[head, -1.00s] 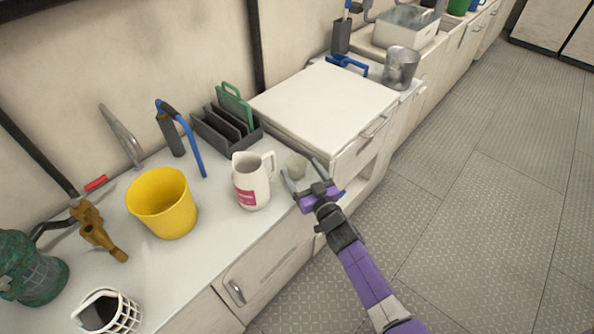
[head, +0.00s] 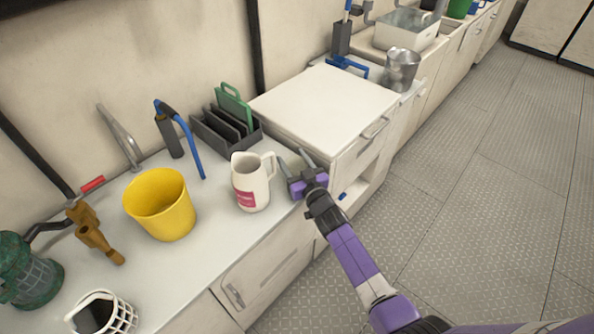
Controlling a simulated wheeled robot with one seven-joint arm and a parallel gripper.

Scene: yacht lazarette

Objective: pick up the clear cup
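The clear cup (head: 295,165) is small and pale, standing on the white counter just right of the white jug. It is mostly hidden by my gripper and hard to make out. My gripper (head: 292,156) is at the cup, low over the counter, with its two fingers apart. The cup seems to lie between the fingers; I cannot tell whether they touch it.
The white jug (head: 251,183) with a pink label stands close left of my gripper. A raised white cabinet top (head: 325,103) is just behind and right. A grey rack (head: 226,134) and yellow bucket (head: 160,205) are further left. The floor at right is clear.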

